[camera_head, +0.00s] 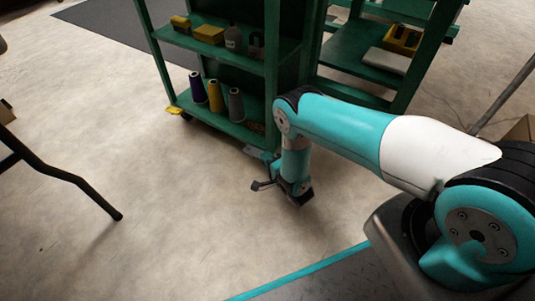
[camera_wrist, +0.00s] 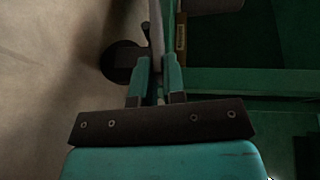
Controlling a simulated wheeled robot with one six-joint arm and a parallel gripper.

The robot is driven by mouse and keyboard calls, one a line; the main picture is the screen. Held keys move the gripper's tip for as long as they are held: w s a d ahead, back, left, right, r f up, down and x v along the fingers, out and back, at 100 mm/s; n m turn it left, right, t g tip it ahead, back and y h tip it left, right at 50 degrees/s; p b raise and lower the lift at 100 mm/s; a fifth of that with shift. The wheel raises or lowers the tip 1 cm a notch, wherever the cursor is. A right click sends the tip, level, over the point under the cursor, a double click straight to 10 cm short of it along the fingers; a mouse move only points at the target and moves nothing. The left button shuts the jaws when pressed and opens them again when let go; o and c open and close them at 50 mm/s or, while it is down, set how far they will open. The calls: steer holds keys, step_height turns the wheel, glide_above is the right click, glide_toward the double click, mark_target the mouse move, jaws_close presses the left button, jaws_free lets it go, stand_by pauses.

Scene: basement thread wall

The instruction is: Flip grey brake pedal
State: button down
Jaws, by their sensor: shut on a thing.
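The grey brake pedal (camera_head: 253,150) is at the lower near corner of the green shelf cart, close to the floor. In the wrist view a long grey piece (camera_wrist: 156,30), which looks like this pedal, runs up from between the fingers. My gripper (camera_head: 269,158) is low at that corner, and its two teal fingers (camera_wrist: 158,72) are shut on the pedal. The fingers hide the part of the pedal between them. Whether the pedal is tilted up or down is too small to tell.
The green cart (camera_head: 222,128) holds thread cones (camera_head: 215,96) on its lower shelf. A dark caster wheel (camera_wrist: 118,62) is left of the fingers. A yellow pedal (camera_head: 173,111) is at the cart's left corner. The floor (camera_head: 150,200) in front is clear; a black table leg (camera_head: 70,178) stands left.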

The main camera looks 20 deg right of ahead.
steer(key=shift+a+r+g, duration=0.1)
steer(key=shift+r+g, duration=0.15)
steer(key=shift+g, duration=0.25)
steer(key=c, duration=1.2)
jaws_free()
steer(key=p+v, duration=0.8)
steer(key=v, duration=0.9)
steer(key=shift+s, duration=0.2)
